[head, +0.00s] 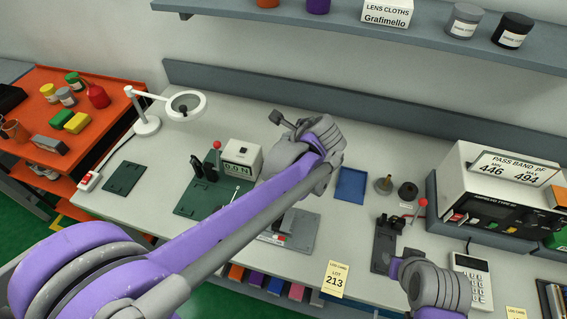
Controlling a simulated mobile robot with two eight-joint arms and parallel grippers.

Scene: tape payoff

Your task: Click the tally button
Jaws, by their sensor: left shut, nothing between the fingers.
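A small white box (238,165) with a dark number display on its front stands on the bench left of centre. It looks like the tally counter, with a small dark button (242,149) on its top. My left gripper (276,118) is shut and empty. It shows above and to the right of the box, apart from it in the picture; its height over the bench is hard to judge. My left forearm crosses in front of the bench and hides part of the area right of the box. My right gripper (395,268) is at the lower right, its fingers barely showing.
A green fixture with a red-knobbed lever (217,146) stands just left of the box. A magnifier lamp (186,104) is further left. A blue tray (351,186), a second red-knobbed fixture (388,240), a tester (493,190) and a calculator (470,280) stand to the right.

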